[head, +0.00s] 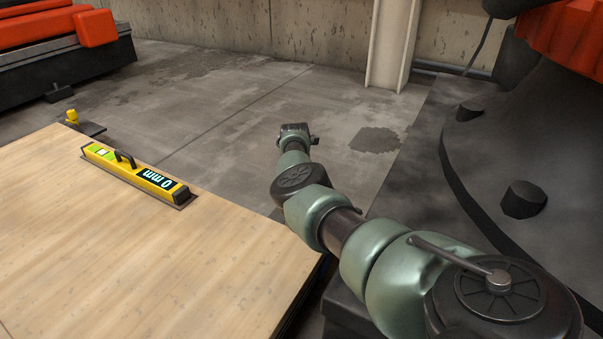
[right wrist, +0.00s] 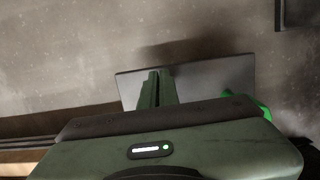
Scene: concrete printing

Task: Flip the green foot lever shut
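The green lever (right wrist: 263,104) shows in the right wrist view as a small bright green piece at the right, beside a flat grey metal plate (right wrist: 225,76). Most of it is hidden behind the body of my right gripper, so its angle cannot be told. My right gripper (right wrist: 158,76) has its fingers together over the plate, with nothing seen between them. Whether the fingertips touch the plate is unclear. In the head view my right arm reaches past the wooden board's right side, and neither the fingers nor the green lever shows. My left gripper is not in view.
A dark machine base (head: 510,150) stands at the right. Concrete floor (head: 225,110) beyond is clear.

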